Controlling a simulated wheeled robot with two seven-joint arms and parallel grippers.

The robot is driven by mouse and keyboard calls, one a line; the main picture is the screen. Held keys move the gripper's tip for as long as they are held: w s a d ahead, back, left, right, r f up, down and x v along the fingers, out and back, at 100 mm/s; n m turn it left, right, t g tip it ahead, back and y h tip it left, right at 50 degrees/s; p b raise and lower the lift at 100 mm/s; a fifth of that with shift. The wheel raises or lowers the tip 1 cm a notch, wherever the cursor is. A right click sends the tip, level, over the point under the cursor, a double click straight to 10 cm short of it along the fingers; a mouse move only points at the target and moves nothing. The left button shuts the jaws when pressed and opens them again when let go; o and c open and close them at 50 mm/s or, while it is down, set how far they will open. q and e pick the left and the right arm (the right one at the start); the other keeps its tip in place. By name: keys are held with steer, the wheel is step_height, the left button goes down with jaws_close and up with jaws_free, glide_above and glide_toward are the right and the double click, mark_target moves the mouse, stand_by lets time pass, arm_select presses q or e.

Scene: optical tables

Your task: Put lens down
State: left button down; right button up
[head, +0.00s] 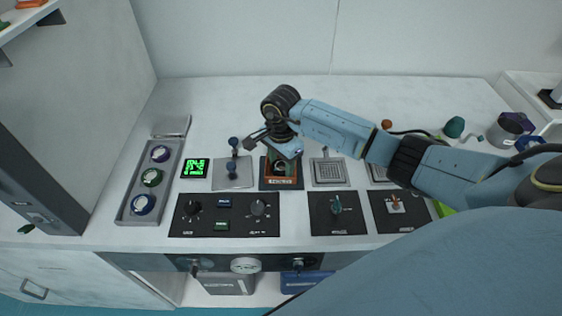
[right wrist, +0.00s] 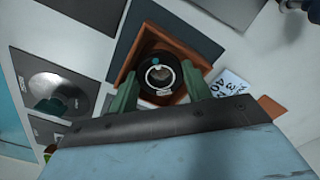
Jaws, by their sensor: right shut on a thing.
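The lens (right wrist: 160,76) is a dark round piece with a pale ring and a small teal spot on top. It shows in the right wrist view between the green fingers of my right gripper (right wrist: 158,92), which is shut on it. The lens is within the outline of an orange-brown square holder (right wrist: 126,68); I cannot tell whether it touches the bottom. In the head view the holder (head: 281,184) has a label on its front, and my right gripper (head: 281,163) is over it, hiding most of the lens. My left gripper is not in view.
A grey tray (head: 172,187) with three round capped pieces lies at the left. Black control panels (head: 224,215) line the front edge.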

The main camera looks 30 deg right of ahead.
mark_target(281, 166)
steer(key=o, duration=0.8)
steer(key=shift+r, duration=0.1)
step_height(281, 166, up, 12)
